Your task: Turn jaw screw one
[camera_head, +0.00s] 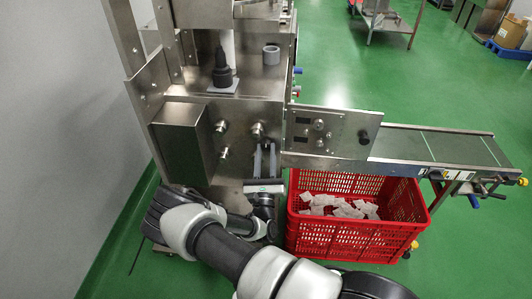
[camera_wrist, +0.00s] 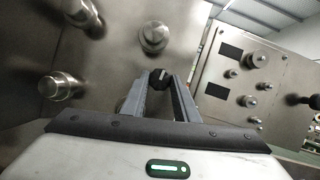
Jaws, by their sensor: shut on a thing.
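Several jaw screws stick out of the machine's steel front. Three bare metal ones show in the head view: upper left (camera_head: 221,126), lower left (camera_head: 224,153) and upper right (camera_head: 258,130). My gripper (camera_head: 265,145) reaches up to the front just below the upper right one. In the wrist view my gripper (camera_wrist: 160,80) has its fingers closed around a small dark screw head (camera_wrist: 161,75). The upper right metal screw (camera_wrist: 153,37) stands just above the fingertips, apart from them. No label shows which screw is number one. The dark head is partly hidden by the fingers.
A control panel (camera_head: 329,131) with knobs is close on the right, above a conveyor (camera_head: 435,145). A steel box (camera_head: 182,143) juts out on the left. A red crate (camera_head: 355,235) with white teabags stands on the floor at right, beside my arm.

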